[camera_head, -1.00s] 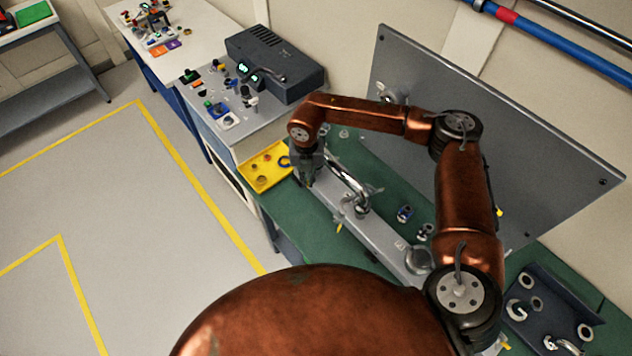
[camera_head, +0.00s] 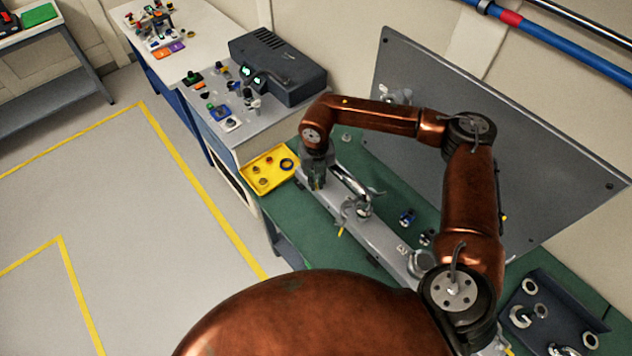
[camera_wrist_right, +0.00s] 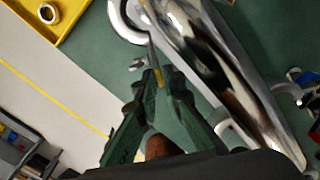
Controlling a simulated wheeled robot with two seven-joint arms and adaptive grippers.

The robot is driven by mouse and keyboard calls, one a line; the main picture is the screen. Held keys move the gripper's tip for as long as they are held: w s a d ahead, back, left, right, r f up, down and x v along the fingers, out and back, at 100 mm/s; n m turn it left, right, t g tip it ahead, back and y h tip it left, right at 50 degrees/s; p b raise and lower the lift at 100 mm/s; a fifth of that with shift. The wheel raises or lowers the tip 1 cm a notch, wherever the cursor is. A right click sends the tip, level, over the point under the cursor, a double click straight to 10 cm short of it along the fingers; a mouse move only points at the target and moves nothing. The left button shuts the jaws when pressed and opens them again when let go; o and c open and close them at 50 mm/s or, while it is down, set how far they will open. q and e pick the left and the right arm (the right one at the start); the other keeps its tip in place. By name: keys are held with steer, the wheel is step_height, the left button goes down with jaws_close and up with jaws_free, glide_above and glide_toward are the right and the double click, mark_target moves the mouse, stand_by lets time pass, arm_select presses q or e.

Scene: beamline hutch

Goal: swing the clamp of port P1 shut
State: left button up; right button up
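A grey rail (camera_head: 385,233) on the green bench carries a shiny bent pipe (camera_head: 350,181) and clamp hardware (camera_head: 356,210) with a yellow-tipped lever. My right gripper (camera_head: 319,186) is at the rail's far end, beside the pipe. In the right wrist view, the gripper's green fingers (camera_wrist_right: 158,82) come close together at their tips. A thin yellow-tipped lever (camera_wrist_right: 156,72) shows at or between the tips; whether it is gripped is unclear. The chrome pipe (camera_wrist_right: 215,65) runs just right of the fingers. No P1 label is readable, and the gripper partly hides that end. My left gripper is not in view.
A yellow tray (camera_head: 268,184) with small rings lies left of the gripper. A large grey panel (camera_head: 480,130) stands behind the bench. A dark grey box (camera_head: 278,66) sits on the far bench. A dark bin (camera_head: 545,318) with rings is at the lower right.

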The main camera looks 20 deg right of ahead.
steer(key=o, duration=0.3)
step_height(320, 180, up, 12)
stand_by(0.6)
steer(key=shift+c, duration=0.2)
